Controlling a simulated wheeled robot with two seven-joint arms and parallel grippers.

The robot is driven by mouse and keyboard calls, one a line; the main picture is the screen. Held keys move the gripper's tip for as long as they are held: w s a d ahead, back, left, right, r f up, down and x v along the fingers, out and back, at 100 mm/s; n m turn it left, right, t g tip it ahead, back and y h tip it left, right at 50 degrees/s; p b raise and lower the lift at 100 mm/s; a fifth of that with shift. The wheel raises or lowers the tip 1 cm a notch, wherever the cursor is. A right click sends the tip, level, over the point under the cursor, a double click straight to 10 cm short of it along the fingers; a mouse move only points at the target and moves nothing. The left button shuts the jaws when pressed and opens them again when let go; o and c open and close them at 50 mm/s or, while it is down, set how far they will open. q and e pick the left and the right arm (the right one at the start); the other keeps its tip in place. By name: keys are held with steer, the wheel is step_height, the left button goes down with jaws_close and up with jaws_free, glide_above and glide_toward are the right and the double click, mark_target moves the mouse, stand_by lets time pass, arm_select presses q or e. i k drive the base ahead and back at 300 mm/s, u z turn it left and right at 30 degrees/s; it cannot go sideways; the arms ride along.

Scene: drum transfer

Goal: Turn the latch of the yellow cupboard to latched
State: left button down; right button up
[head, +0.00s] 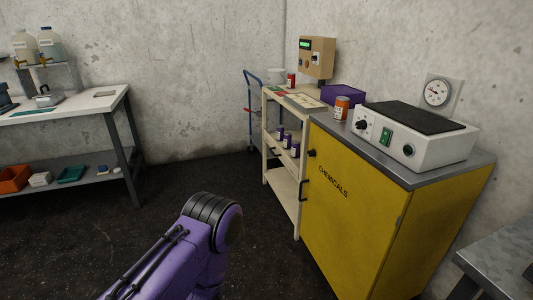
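The yellow cupboard (345,220) stands at the right with its door closed and "CHEMICALS" written on it. A small black knob (312,153), which looks like the latch, sits near the top of the door's left edge. It is too small to tell which way it is turned. A black bar handle (303,190) is below it on the same edge. Neither gripper is in view. A purple link of one of my arms shows at the bottom middle, apart from the cupboard in the picture.
A hotplate-like device (415,140) and an orange jar (341,108) stand on the cupboard's grey top. A cream shelf cart (283,185) stands close to the cupboard's left side. A grey table edge (505,250) is at lower right. The dark floor (190,180) at the middle is clear.

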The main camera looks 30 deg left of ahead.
mark_target(312, 152)
steer(key=u, duration=0.75)
steer(key=k, duration=0.4)
steer(key=u, duration=0.65)
steer(key=i, duration=1.1)
steer(key=z, duration=1.45)
steer(key=i, duration=0.65)
steer(key=z, duration=0.7)
